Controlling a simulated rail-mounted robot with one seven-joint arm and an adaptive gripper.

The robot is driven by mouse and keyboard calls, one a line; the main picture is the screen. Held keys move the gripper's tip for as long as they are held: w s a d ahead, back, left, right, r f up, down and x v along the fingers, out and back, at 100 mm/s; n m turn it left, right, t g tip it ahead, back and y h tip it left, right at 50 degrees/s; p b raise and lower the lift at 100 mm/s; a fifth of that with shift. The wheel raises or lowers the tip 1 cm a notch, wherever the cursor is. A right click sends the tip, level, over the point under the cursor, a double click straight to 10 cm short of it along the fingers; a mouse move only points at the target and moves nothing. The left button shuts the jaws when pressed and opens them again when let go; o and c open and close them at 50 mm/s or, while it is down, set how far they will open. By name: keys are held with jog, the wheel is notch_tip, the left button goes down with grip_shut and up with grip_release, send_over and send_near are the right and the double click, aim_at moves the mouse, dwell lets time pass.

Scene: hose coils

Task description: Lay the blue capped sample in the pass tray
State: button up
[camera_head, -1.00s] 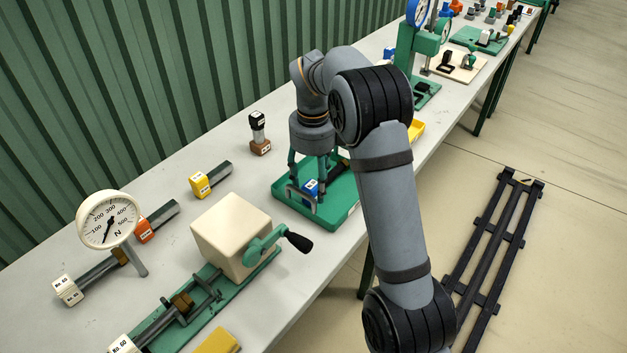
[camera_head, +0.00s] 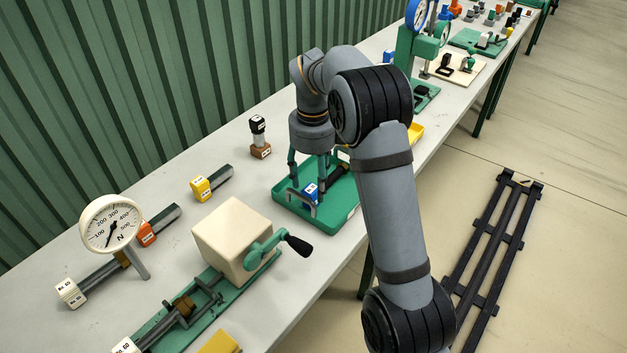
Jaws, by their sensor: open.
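The blue capped sample (camera_head: 311,190) lies in the green pass tray (camera_head: 340,215). Its blue cap with a white label faces the camera, and a dark body runs back to the upper right. My gripper (camera_head: 306,199) points down over the tray. Its fingers are spread open, one to the left of the sample and one to the right, near the cap. I cannot tell whether a finger still touches it. My arm hides the right part of the tray.
A cream block with a crank (camera_head: 235,240) stands in front of the tray. A round gauge (camera_head: 110,222) is at far left. A green press (camera_head: 418,50) stands behind.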

jog(key=shift+r+p, duration=2.4)
jog(key=shift+r, duration=0.8)
notch_tip(320, 180, up, 12)
jog(key=shift+f, duration=0.1)
notch_tip(320, 180, down, 12)
jog(key=shift+f, duration=0.1)
